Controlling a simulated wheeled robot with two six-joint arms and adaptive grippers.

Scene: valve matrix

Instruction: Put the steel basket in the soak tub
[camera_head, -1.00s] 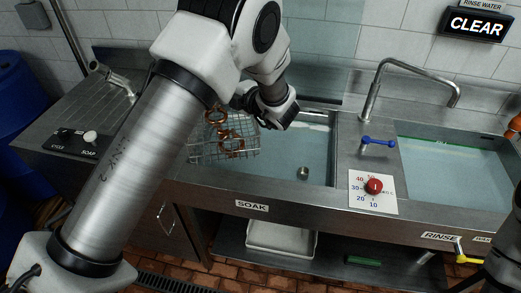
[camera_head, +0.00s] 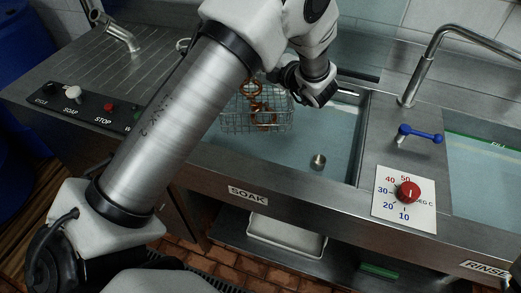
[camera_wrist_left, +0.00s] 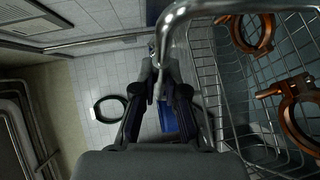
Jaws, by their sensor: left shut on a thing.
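The steel basket (camera_head: 236,118) is a wire mesh basket holding copper-coloured ring-shaped parts (camera_head: 262,117). It shows over the water at the left part of the soak tub (camera_head: 238,171), within the tub's outline in the head view. I cannot tell whether its bottom touches the water. My left gripper (camera_head: 292,88) is at the basket's upper right side, shut on its rim or handle; the forearm hides part of the tub's left end. In the left wrist view the basket's wires (camera_wrist_left: 208,75) fill the right side, beside the fingers (camera_wrist_left: 160,88). My right gripper is not in view.
A small metal cylinder (camera_head: 318,161) is in the soak tub. Right of the tub are a red temperature dial (camera_head: 408,192), a blue lever (camera_head: 420,135) and a tap (camera_head: 430,65). A white bin (camera_head: 287,236) sits on the shelf below.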

